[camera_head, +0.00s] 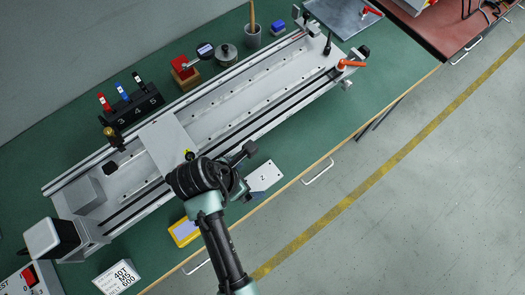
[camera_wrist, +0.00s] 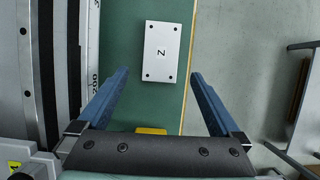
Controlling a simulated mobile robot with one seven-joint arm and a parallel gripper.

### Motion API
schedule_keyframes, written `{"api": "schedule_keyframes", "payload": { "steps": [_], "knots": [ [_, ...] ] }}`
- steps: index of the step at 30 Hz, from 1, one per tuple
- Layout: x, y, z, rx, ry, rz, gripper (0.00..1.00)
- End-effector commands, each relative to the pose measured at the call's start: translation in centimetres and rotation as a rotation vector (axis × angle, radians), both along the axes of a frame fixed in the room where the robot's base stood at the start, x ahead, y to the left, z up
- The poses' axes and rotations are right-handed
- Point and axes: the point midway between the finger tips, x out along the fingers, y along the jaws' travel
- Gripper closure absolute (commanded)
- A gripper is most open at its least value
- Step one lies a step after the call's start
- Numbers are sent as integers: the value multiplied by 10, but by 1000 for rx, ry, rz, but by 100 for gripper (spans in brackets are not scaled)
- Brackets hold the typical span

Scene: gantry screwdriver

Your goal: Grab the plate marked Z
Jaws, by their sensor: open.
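The plate marked Z (camera_head: 264,177) is a small white rectangular plate with dark holes near its corners. It lies flat on the green bench top, near the front edge, just right of my gripper (camera_head: 247,172) in the head view. In the wrist view the plate (camera_wrist: 160,51) is at the upper middle, with its Z readable sideways. My gripper (camera_wrist: 155,90) shows there as two blue fingers spread wide apart, open and empty. The plate lies beyond the fingertips, roughly centred between them, with no contact visible.
The long metal gantry rail (camera_head: 250,85) lies left of the plate, and also in the wrist view (camera_wrist: 60,60). A yellow box (camera_head: 185,231) is near the plate, and its edge shows in the wrist view (camera_wrist: 151,131). The bench's wooden front edge (camera_head: 313,166) is close on the right.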

Motion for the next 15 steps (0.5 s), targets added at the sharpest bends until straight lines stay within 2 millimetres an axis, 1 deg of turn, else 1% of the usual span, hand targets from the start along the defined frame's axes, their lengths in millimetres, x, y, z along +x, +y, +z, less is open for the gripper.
{"api": "schedule_keyframes", "payload": {
  "steps": [1, 3, 8, 13, 15],
  "knots": [
    [2, -2, -7, 0, 0, -1, 0],
    [3, -4, -13, 1, 0, -1, 0],
    [6, -9, -21, 1, 0, -2, 0],
    [13, -22, -43, 3, -1, -2, 0],
    [16, -24, -52, 2, -2, -1, 0]
  ]
}}
